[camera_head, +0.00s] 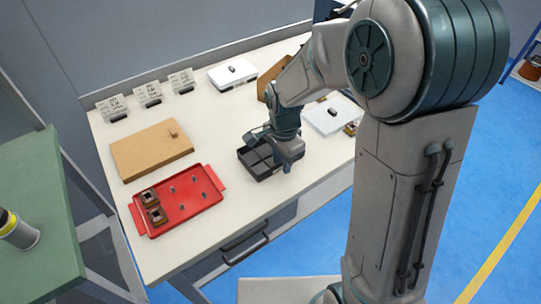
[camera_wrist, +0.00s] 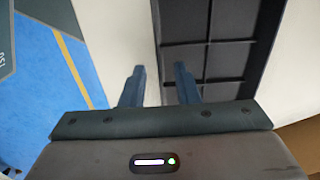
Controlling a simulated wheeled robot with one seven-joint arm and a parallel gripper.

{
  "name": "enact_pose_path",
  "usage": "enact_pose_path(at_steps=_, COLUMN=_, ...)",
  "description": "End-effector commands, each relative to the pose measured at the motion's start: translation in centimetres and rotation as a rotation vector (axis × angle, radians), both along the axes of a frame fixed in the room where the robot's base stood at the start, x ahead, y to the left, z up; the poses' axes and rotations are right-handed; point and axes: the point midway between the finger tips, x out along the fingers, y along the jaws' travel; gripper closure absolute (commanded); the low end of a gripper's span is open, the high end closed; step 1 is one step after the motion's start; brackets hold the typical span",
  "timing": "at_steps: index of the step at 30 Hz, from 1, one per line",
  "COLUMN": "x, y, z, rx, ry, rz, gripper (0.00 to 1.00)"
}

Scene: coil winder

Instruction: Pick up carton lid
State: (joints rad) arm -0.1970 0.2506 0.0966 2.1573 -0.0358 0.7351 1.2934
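A flat brown panel with a small knob (camera_head: 152,150), which looks like the carton lid, lies on the table at the left in the head view. My gripper (camera_head: 275,143) is far to its right, over a black compartment tray (camera_head: 261,170). In the wrist view my gripper (camera_wrist: 159,88) is open, with nothing between its fingertips except a view of the tray's edge. The left finger is outside the black tray (camera_wrist: 207,92) and the right finger overlaps it. I cannot tell whether they touch it. The brown panel is not in the wrist view.
A red tray (camera_head: 209,205) with brown parts and pegs lies in front of the panel. A white lidded box (camera_head: 232,74) and label cards (camera_head: 148,93) stand along the back. A brown carton (camera_head: 273,73) is partly hidden by my arm. A green table (camera_head: 40,200) is at left.

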Motion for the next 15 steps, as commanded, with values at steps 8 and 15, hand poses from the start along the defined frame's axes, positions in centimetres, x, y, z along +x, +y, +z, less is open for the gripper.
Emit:
enact_pose_path(at_steps=8, x=0.01, y=-0.01, z=-0.01, rx=0.000, ry=0.000, rz=0.000, gripper=0.80)
enact_pose_path(at_steps=15, x=0.01, y=-0.01, z=0.00, rx=0.000, ry=0.000, rz=0.000, gripper=1.00)
